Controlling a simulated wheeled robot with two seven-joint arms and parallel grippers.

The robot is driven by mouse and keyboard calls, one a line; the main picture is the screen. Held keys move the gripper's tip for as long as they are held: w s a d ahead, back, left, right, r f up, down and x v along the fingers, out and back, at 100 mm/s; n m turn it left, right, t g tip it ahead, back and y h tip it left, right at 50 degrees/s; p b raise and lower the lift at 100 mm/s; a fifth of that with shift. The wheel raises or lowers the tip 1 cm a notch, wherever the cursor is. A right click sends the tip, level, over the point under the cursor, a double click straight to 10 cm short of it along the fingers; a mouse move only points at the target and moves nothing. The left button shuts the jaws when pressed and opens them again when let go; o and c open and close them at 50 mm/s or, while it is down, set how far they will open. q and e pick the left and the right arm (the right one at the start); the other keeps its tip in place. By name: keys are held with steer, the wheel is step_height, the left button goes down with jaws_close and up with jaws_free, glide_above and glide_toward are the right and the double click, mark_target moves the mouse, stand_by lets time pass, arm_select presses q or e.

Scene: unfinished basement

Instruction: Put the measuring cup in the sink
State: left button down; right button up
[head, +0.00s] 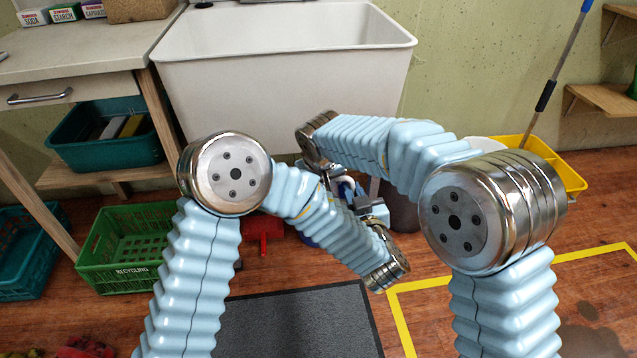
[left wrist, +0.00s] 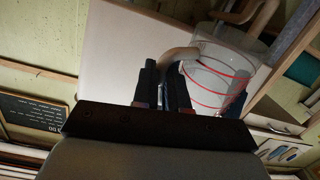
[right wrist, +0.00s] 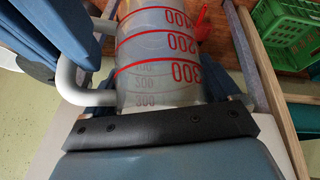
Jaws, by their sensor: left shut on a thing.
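The white sink (head: 280,95) stands at the back centre in the head view, its basin open at the top. The measuring cup (left wrist: 220,75) is clear with red marks; it also shows close up in the right wrist view (right wrist: 160,75). My left gripper (left wrist: 165,75) is shut on its pale curved handle (left wrist: 180,55). In the head view my left gripper (head: 362,200) is in front of the sink, below its rim, and the cup is mostly hidden by my arms.
A wooden bench (head: 80,50) with a teal bin (head: 105,135) adjoins the sink on the left. A green recycling crate (head: 130,250) and a dark mat (head: 295,320) lie on the floor. A yellow mop bucket (head: 560,170) stands at the right.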

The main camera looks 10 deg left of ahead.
arm_select(q)
steer(key=c, duration=1.1)
jaws_free()
